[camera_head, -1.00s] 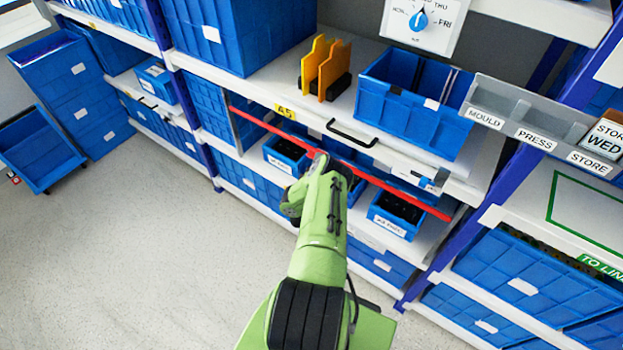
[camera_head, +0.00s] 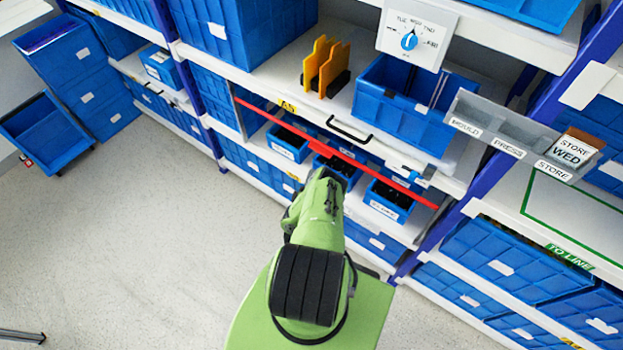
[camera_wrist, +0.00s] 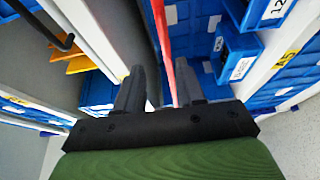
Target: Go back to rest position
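The rotary switch is a blue dial (camera_head: 409,41) on a white plate with day labels, fixed to the shelf edge at the top of the head view. The white mark on the dial points about upward. My arm in the head view is folded low in front of the shelves, well below the switch, and hides its own fingers. In the wrist view my gripper (camera_wrist: 160,82) has its two dark fingers apart with nothing held. A red bar (camera_wrist: 165,40) shows in the gap between them, apparently beyond the fingers. The switch does not show in the wrist view.
The red bar (camera_head: 375,172) runs slanting across the lower shelf, above small blue bins (camera_head: 387,201). A black handle (camera_head: 349,131) sticks out from the shelf edge. A grey card holder (camera_head: 500,128) juts out at right. Open floor (camera_head: 130,235) lies to the left.

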